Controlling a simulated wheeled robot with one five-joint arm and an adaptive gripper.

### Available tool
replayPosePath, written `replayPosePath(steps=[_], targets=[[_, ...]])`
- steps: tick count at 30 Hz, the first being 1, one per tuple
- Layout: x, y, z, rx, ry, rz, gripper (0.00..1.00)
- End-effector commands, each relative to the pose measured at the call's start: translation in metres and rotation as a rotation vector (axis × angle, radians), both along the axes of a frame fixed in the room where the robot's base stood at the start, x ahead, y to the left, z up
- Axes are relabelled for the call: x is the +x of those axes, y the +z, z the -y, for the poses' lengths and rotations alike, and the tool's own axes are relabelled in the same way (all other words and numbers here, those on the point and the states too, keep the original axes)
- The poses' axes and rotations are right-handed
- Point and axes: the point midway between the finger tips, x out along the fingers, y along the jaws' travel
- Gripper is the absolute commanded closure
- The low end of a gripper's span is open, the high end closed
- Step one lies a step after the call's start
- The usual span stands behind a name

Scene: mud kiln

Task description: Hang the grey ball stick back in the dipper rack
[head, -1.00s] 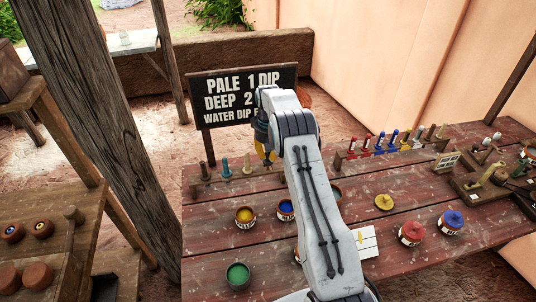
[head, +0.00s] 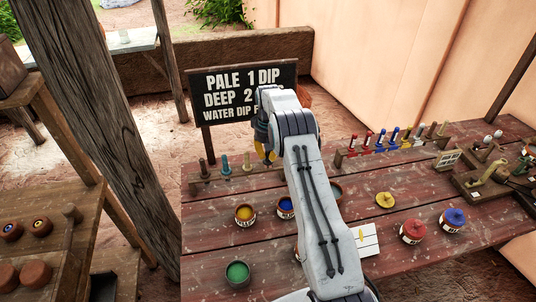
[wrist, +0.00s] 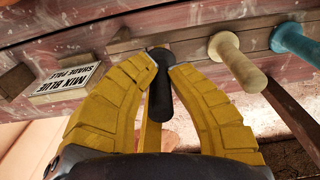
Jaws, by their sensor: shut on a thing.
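The grey ball stick shows in the wrist view as a dark grey handle (wrist: 161,92) with a wider collar. My gripper (wrist: 162,68) has its two yellow fingers closed around that handle. The ball end is hidden below. The dipper rack (wrist: 195,44) is a wooden bar beside the fingertips, with a cream handle and a teal handle standing in it. The dark collar overlaps the bar's edge; I cannot tell whether the stick is seated or held above it. In the head view, the rack (head: 215,180) lies left of my gripper (head: 265,158), which my arm partly hides.
Yellow (head: 245,214), blue (head: 285,206) and green (head: 237,274) pots stand near the arm. A second rack (head: 345,157) of red, blue and pale sticks stands to the right. Lidded red (head: 413,232) and blue (head: 453,219) pots sit right. A black sign (head: 243,92) stands behind.

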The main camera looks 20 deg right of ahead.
Motion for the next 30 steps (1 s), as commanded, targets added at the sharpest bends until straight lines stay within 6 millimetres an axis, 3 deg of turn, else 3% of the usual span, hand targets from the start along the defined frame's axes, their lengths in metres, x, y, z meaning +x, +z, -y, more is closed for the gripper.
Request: replayPosePath(steps=[30], targets=[[0.000,-0.013,0.000,0.000,0.000,0.000,1.00]])
